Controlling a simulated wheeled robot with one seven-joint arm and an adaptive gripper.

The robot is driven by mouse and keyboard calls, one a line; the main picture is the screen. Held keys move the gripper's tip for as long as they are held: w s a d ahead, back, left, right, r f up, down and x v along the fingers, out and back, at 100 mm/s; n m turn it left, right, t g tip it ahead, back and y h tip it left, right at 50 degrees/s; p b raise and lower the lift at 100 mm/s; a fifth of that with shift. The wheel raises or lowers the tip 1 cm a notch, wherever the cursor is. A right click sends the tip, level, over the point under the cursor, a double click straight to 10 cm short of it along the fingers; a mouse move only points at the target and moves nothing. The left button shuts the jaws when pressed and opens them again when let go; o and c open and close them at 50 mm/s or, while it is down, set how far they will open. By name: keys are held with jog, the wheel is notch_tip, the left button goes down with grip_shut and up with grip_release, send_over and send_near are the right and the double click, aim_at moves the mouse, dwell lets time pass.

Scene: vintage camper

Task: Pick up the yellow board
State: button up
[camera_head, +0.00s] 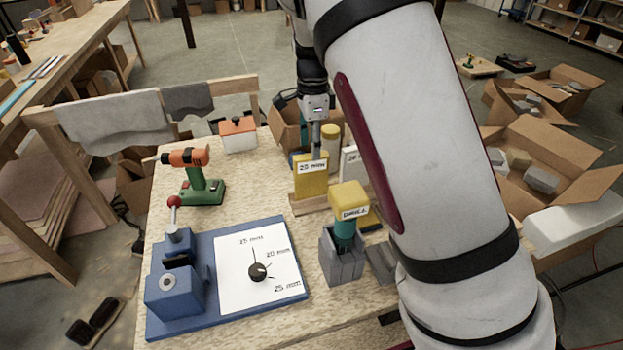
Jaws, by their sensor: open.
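The yellow board (311,183) stands upright on a low wooden base (309,204) near the middle of the workbench. It is a thick yellow slab with a white label marked "25" on its upper front. My gripper (316,148) comes down from above, seen almost edge-on, with its fingertips at or just behind the board's top edge. The jaws are open. I cannot tell whether a finger touches the board or sits behind it.
A yellow-topped tool (349,197) stands in a grey holder (342,262) in front, close to the board. A pale labelled board (353,165) and a yellow cylinder (331,138) are beside and behind it. An orange-green drill (198,180) and blue dial fixture (220,290) lie left.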

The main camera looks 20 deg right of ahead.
jog(key=p, duration=0.1)
send_over(311, 179)
jog(key=w, duration=0.1)
jog(key=shift+w+d+f, duration=0.1)
jog(key=shift+f, duration=1.25)
jog(key=shift+d+f, duration=0.1)
jog(key=shift+f, duration=1.25)
grip_shut()
